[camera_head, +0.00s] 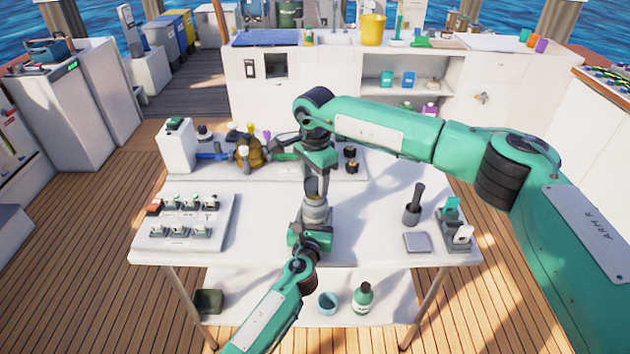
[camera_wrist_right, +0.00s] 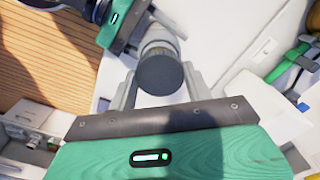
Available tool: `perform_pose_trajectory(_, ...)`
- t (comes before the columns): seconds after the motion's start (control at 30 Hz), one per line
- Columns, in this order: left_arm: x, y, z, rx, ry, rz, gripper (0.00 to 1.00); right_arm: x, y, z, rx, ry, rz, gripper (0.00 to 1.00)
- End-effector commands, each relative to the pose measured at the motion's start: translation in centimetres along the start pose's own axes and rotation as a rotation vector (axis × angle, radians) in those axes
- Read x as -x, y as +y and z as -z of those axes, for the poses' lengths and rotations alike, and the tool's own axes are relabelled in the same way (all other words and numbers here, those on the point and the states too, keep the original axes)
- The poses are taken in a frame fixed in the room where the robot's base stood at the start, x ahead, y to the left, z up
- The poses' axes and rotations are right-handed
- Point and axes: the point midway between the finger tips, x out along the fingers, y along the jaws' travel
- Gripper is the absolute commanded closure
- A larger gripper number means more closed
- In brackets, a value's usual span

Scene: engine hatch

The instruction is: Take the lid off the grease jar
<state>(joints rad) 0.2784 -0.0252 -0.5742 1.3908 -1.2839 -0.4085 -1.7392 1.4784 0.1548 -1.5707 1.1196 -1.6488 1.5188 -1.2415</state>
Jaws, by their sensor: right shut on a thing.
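The grease jar (camera_head: 316,213) is a grey cylinder, upright near the middle of the white table. It also shows in the right wrist view (camera_wrist_right: 158,47). Its dark round lid (camera_wrist_right: 160,73) faces the right wrist camera, between the two fingers of my right gripper (camera_wrist_right: 158,88). In the head view my right gripper (camera_head: 317,186) points down from above and is shut on the lid. My left gripper (camera_head: 313,226) comes from the front and is shut on the jar's body, below the lid. Its fingers are partly hidden. I cannot tell whether lid and jar are apart.
A tray of switch-like parts (camera_head: 185,222) lies at left. A white canister (camera_head: 176,147) and a brass-coloured part (camera_head: 249,152) stand behind. A black-handled tool in a cup (camera_head: 413,206), a grey pad (camera_head: 417,242) and a small holder (camera_head: 458,230) are at right.

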Motion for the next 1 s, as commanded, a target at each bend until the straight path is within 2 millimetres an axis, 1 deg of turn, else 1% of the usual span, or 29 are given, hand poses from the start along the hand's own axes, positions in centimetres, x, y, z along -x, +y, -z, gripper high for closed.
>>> perform_pose_trajectory(0.23,0.0,0.0,0.0,0.0,0.0,-0.001,1.0,3.1,-0.1,0.1,0.0,0.001,0.002,0.77)
perform_pose_trajectory(0.3,0.0,0.0,0.0,0.0,0.0,0.0,1.0,3.4,0.0,0.0,0.0,0.0,0.001,0.77)
perform_pose_trajectory(0.47,0.0,0.0,0.0,0.0,0.0,0.0,1.0,3.5,0.0,0.0,0.0,-0.001,0.001,0.77)
perform_pose_trajectory(0.5,0.0,0.0,0.0,0.0,0.0,0.0,0.39,3.5,0.0,0.0,0.0,0.0,0.001,0.77)
perform_pose_trajectory(0.57,0.0,0.0,0.0,0.0,0.0,0.0,0.27,3.5,0.0,0.0,0.0,0.0,0.001,0.77)
perform_pose_trajectory(0.6,0.0,0.0,0.0,0.0,0.0,0.0,0.19,3.4,0.0,0.0,0.0,0.0,0.001,0.77)
perform_pose_trajectory(0.63,0.0,0.0,0.0,0.0,0.0,0.0,0.16,3.4,0.0,0.0,0.0,0.0,0.001,0.77)
perform_pose_trajectory(0.87,0.0,0.0,0.0,0.0,0.0,0.0,0.16,3.4,0.0,0.0,0.0,0.0,0.001,0.77)
perform_pose_trajectory(1.0,0.6,0.0,0.0,0.001,0.0,0.0,0.16,3.4,0.0,0.0,0.0,0.0,0.001,0.77)
